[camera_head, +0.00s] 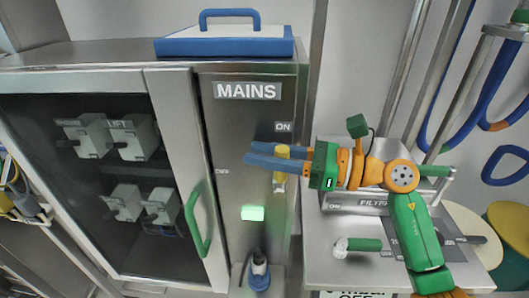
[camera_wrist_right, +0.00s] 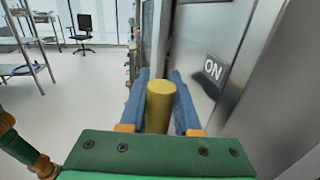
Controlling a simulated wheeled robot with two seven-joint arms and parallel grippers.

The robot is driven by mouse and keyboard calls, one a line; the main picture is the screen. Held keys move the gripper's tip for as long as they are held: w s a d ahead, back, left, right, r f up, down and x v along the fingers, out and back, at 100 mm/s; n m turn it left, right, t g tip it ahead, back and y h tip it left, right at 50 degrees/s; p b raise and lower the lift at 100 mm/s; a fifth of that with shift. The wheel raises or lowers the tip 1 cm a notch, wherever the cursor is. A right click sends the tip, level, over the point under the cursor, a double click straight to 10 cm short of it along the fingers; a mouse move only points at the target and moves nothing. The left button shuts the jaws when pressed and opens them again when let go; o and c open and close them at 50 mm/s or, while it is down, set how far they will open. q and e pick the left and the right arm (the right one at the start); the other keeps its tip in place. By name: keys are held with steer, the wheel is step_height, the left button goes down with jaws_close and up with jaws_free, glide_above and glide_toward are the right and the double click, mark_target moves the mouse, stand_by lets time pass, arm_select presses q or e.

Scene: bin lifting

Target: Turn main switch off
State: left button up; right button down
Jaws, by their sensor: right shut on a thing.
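The main switch has a yellow handle (camera_head: 283,152) on the steel front panel of the cabinet, just below the ON label (camera_head: 283,127). The OFF label (camera_head: 222,171) is to the left of it. My right gripper (camera_head: 249,153) reaches in from the right, with its blue fingers on either side of the handle. In the right wrist view the yellow handle (camera_wrist_right: 160,105) stands between the two blue fingers of the right gripper (camera_wrist_right: 159,78), which is shut on it. The fingers hide part of the handle. My left gripper is not in view.
The cabinet's glass door (camera_head: 95,180) has a green handle (camera_head: 198,218) left of the switch. A green light (camera_head: 252,213) glows below the switch, above a blue plug (camera_head: 259,270). A blue-edged box (camera_head: 225,46) lies on top. A filter unit (camera_head: 355,203) stands right.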

steer(key=shift+r, duration=0.1)
steer(key=shift+a+f+n+g+h+p, duration=0.15)
steer(key=shift+a+f+h+p, duration=0.45)
steer(key=shift+h+p, duration=0.4)
steer(key=shift+a+f+n+g+h+p, duration=0.15)
steer(key=shift+a+f+h+p, duration=0.45)
steer(key=shift+h, duration=0.65)
steer(key=shift+a+f+n+h+p, duration=0.2)
steer(key=shift+a+f+h+p, duration=0.2)
steer(key=shift+a+h+p, duration=0.6)
steer(key=shift+d+f+h, duration=0.1)
steer(key=shift+d+h, duration=0.1)
steer(key=shift+h, duration=0.05)
steer(key=c, duration=0.9)
jaws_free()
steer(key=shift+a, duration=0.1)
